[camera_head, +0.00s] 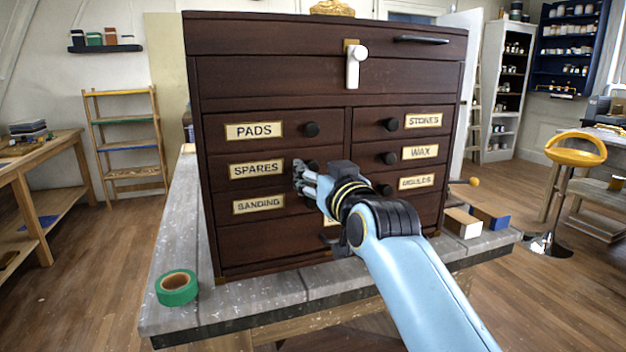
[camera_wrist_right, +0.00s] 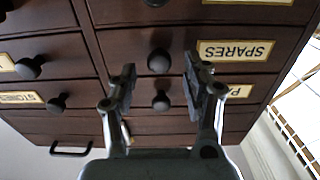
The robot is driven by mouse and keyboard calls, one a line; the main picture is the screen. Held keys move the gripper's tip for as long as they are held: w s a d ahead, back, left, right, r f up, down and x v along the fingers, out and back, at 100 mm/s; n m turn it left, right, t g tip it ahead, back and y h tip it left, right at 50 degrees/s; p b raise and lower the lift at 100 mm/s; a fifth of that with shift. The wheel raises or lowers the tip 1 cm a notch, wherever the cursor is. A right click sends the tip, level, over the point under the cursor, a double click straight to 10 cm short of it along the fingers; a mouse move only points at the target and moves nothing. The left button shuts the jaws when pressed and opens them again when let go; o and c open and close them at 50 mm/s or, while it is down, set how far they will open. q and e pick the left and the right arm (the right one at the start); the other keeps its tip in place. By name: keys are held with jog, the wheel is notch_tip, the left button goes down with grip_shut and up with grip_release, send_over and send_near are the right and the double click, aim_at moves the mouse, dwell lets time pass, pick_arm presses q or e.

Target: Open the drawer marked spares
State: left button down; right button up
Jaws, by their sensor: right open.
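The wooden chest (camera_head: 325,75) has labelled drawers with round black knobs. The spares drawer (camera_head: 217,172) is in the left column, below PADS and above SANDING, and looks shut flush. Its label (camera_head: 256,170) also shows upside down in the right wrist view (camera_wrist_right: 236,50). My right gripper (camera_head: 301,174) is open in front of this drawer, at the knob end, and partly hides the knob. In the right wrist view the spares knob (camera_wrist_right: 158,61) appears between the two open fingertips (camera_wrist_right: 158,70). I cannot tell whether they touch it. My left gripper is not in view.
The chest stands on a grey bench (camera_head: 160,270). A green tape roll (camera_head: 177,287) lies at the bench's front left. Two small blocks, one pale (camera_head: 462,223) and one blue (camera_head: 490,216), are to the right. Other knobs (camera_wrist_right: 161,102) are close to the gripper.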

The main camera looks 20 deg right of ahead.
jog(key=shift+w+f+b, duration=0.2)
jog(key=shift+w+b, duration=0.15)
jog(key=shift+w, duration=0.4)
jog(key=shift+w+r, duration=0.2)
jog(key=shift+w, duration=0.35)
grip_shut()
